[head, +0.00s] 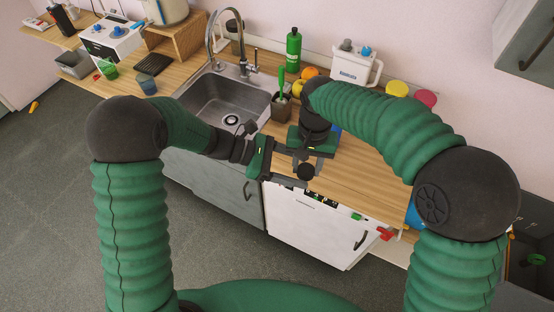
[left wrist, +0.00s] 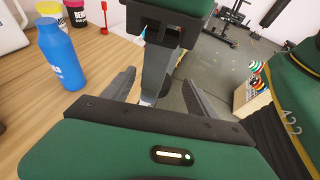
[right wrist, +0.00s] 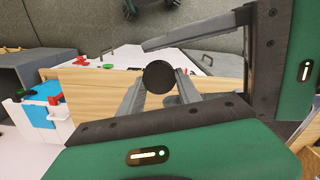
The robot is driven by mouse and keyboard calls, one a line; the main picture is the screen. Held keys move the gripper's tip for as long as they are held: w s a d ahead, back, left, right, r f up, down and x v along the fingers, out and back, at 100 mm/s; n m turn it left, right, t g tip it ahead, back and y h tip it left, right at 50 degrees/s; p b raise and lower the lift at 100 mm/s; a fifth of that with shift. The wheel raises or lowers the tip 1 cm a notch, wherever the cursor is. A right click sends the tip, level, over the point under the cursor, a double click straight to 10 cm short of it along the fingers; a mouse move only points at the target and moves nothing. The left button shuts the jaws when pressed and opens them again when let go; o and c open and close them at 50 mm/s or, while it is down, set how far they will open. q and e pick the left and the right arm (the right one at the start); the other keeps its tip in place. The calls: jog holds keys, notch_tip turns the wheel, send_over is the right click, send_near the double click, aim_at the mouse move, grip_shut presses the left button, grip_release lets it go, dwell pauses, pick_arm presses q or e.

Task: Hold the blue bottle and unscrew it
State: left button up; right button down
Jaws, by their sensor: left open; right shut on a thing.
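The blue bottle (left wrist: 62,55) with white lettering stands upright on the wooden counter, left of my left gripper in the left wrist view. In the head view only a blue sliver (head: 336,132) shows behind my right gripper. My right gripper (head: 308,172) is shut on a small round black thing (right wrist: 158,77), which may be a cap; I cannot tell. My left gripper (left wrist: 160,88) is open, its fingers on either side of my right gripper's front and the black thing. Whether they touch is unclear.
A sink (head: 226,100) with a tap lies left of the grippers. A green bottle (head: 293,50), a white caddy (head: 352,66) and yellow and pink lidded containers (head: 426,97) stand along the back. The counter (head: 365,170) near the front edge is clear.

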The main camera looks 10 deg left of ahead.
pick_arm(q)
jog(key=shift+d+f, duration=0.2)
jog(key=shift+d, duration=0.35)
pick_arm(e)
jog(key=shift+s+a+r, duration=0.1)
jog(key=shift+s+a, duration=0.05)
jog(key=shift+a, duration=0.05)
pick_arm(q)
jog(key=shift+s, duration=0.1)
pick_arm(e)
jog(key=shift+a, duration=0.1)
pick_arm(q)
jog(key=shift+c, duration=0.2)
